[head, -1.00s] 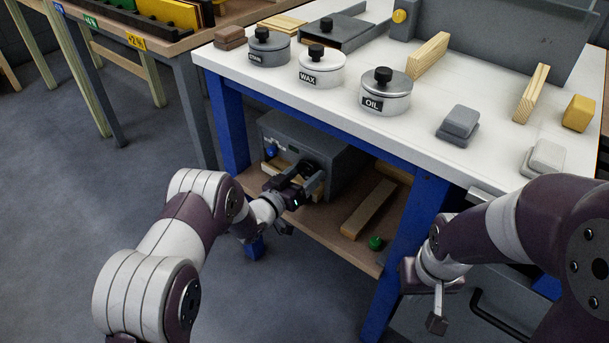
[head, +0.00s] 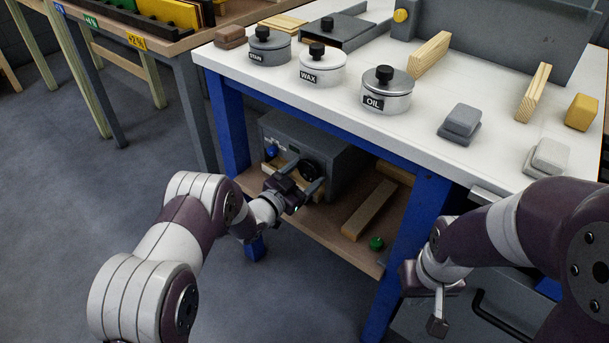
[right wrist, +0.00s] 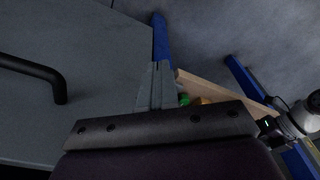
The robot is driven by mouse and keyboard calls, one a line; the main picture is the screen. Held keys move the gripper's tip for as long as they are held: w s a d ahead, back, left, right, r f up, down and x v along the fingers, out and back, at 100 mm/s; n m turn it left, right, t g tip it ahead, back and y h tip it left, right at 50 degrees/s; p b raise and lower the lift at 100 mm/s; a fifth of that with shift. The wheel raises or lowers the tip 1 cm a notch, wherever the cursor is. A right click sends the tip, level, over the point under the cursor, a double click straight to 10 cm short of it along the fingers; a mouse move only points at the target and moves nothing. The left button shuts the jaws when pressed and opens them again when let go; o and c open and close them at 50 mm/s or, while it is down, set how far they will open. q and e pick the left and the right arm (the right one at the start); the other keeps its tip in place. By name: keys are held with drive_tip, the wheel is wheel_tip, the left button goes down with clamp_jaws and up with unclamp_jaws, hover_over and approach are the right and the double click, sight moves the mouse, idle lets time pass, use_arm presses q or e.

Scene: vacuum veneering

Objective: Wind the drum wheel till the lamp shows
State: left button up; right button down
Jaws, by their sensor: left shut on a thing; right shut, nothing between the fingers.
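A grey box (head: 338,165) stands on the lower shelf under the white-topped bench. Its front carries a dark round wheel (head: 309,169), a small dark window (head: 292,154) and a blue knob (head: 271,151). My left gripper (head: 304,180) is at the wheel, shut on it; its fingers partly cover the wheel. I cannot make out a lit lamp on the box. My right gripper (head: 437,322) is shut and empty, pointing down in front of the bench; its closed fingers show in the right wrist view (right wrist: 155,88).
A wooden block (head: 368,209) and a green knob (head: 376,243) lie on the shelf, right of the box. Blue bench legs (head: 400,260) frame the shelf. Lidded tins (head: 386,95) and sanding blocks stand on the bench top. A dark handle (right wrist: 40,72) is near my right gripper.

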idle(0.3)
use_arm(q)
drive_tip(key=o, duration=1)
